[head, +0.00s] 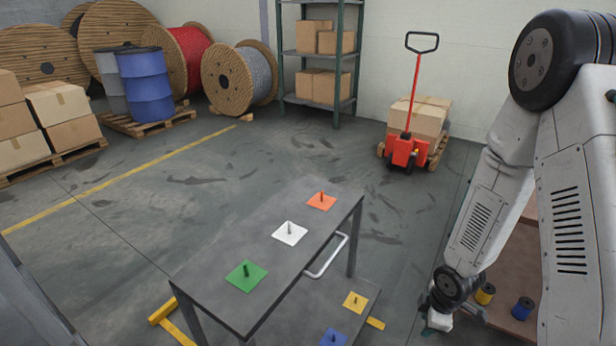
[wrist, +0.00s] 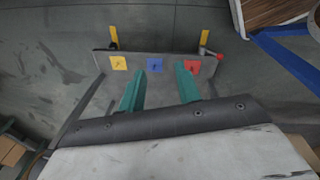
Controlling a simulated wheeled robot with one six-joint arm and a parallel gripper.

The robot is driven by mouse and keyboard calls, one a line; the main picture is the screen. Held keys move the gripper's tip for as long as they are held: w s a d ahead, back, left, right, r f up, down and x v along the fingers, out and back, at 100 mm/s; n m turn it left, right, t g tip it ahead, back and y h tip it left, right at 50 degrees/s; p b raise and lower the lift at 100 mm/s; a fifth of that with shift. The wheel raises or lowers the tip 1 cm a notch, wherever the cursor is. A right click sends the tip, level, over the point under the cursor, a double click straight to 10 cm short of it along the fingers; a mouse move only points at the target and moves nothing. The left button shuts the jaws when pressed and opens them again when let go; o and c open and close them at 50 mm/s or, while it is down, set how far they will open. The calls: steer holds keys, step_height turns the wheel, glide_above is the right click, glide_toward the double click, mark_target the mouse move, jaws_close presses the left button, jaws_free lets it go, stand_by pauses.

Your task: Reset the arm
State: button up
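My arm hangs down along the right of the head view, its gripper (head: 437,322) low beside the grey table, too small there to read. In the wrist view my gripper (wrist: 161,72) shows two teal fingers standing well apart, with nothing held between them. Beyond the fingertips lies a grey shelf with a yellow square (wrist: 119,63), a blue square (wrist: 155,65) and a red square (wrist: 192,67). No contact with the shelf is visible.
The grey table (head: 300,245) carries green, white and orange squares with pegs. A yellow spool (head: 485,293) and a blue spool (head: 522,308) stand on a brown surface by my arm. A red pallet jack (head: 404,150) stands behind. Open floor lies left of the table.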

steer(key=s+d+r+m+g+h, duration=0.1)
steer(key=s+r+m+g, duration=0.15)
steer(key=r+m, duration=0.45)
steer(key=s+d+r+m+g+h, duration=0.15)
steer(key=s+r, duration=0.25)
steer(key=r, duration=0.8)
steer(key=s+a+r+m+t+y, duration=0.1)
steer(key=s+a+r+m+t, duration=0.1)
steer(key=s+r, duration=0.4)
steer(key=s+a+r+m+t+y, duration=0.1)
steer(key=s+r, duration=0.5)
steer(key=r, duration=0.8)
steer(key=a+m+t, duration=0.1)
steer(key=a+m, duration=0.1)
steer(key=a, duration=0.1)
steer(key=shift+s+a+r+m, duration=0.15)
steer(key=shift+s+r+m, duration=0.1)
steer(key=shift+r+m, duration=0.1)
